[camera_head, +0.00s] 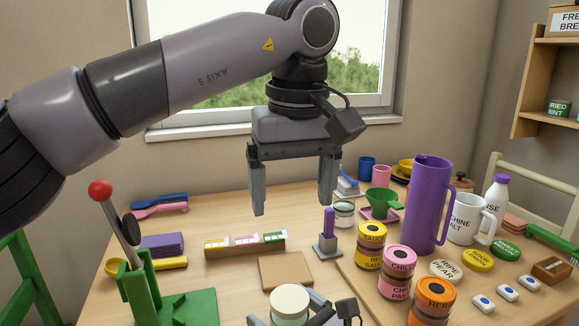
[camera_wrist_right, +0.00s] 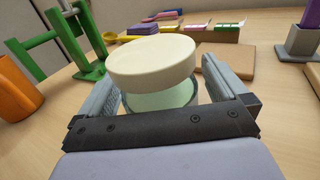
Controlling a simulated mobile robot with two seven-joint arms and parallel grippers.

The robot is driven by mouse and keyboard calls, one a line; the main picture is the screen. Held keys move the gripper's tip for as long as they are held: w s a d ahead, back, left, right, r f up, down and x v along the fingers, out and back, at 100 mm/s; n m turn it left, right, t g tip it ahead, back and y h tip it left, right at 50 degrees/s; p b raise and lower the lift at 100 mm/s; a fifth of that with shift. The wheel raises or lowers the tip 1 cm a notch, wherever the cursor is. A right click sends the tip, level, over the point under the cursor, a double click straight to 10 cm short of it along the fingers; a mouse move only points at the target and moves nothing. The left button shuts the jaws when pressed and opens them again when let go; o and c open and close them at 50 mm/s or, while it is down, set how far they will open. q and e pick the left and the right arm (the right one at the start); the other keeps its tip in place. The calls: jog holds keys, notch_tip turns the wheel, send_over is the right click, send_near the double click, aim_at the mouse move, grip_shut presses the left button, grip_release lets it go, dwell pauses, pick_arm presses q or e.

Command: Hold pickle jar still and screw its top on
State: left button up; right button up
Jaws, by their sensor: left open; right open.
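A pale jar, most likely the pickle jar, stands at the bottom of the head view with a cream round top (camera_head: 290,299) over it. In the right wrist view the top (camera_wrist_right: 152,62) sits slightly tilted over the greenish glass jar (camera_wrist_right: 165,99). No label shows. My right gripper (camera_wrist_right: 159,66) is open, one finger on each side of the jar; a gap shows at the right finger. It is partly cut off at the bottom of the head view (camera_head: 288,309). My left gripper (camera_head: 292,205) is open and empty, pointing down, above and behind the jar.
A wooden board (camera_head: 285,271) lies just behind the jar. A green stand with a red-knobbed lever (camera_head: 140,290) is at left. Stacked labelled jars (camera_head: 396,273) and a tall purple jug (camera_head: 429,205) crowd the right. A small glass jar (camera_head: 344,213) stands farther back.

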jog(key=v, duration=1.1)
jog(key=shift+s+d, duration=0.1)
jog(key=shift+d, duration=0.05)
jog(key=shift+s+d, duration=0.15)
jog(key=shift+s, duration=0.05)
